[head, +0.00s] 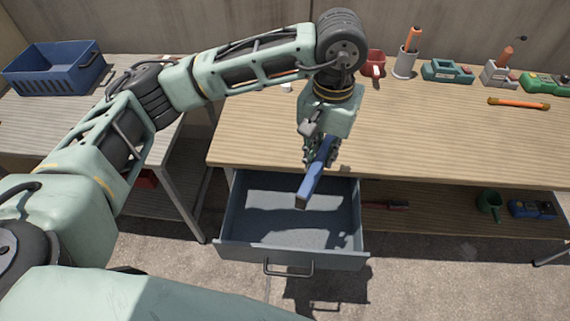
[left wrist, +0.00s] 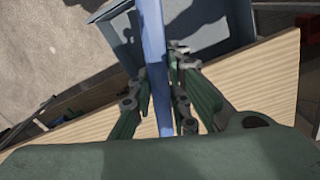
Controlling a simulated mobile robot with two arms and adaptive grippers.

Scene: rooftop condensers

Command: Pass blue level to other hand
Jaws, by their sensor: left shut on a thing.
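The blue level (head: 313,178) is a long blue bar held by my left gripper (head: 320,150), in the middle of the head view. The gripper is shut on it. The level slopes down toward the viewer, above the back part of an open drawer. In the left wrist view the level (left wrist: 154,55) runs from the top edge down between the fingers of my left gripper (left wrist: 160,85). The level's far end is out of that view. My right gripper is not in either view.
The grey drawer (head: 290,256) is pulled out and looks empty. The wooden workbench (head: 420,135) has a clear middle. Along its back stand a red container (head: 374,62), a grey cup (head: 404,66) and several tools. A blue crate (head: 60,75) stands on the left table.

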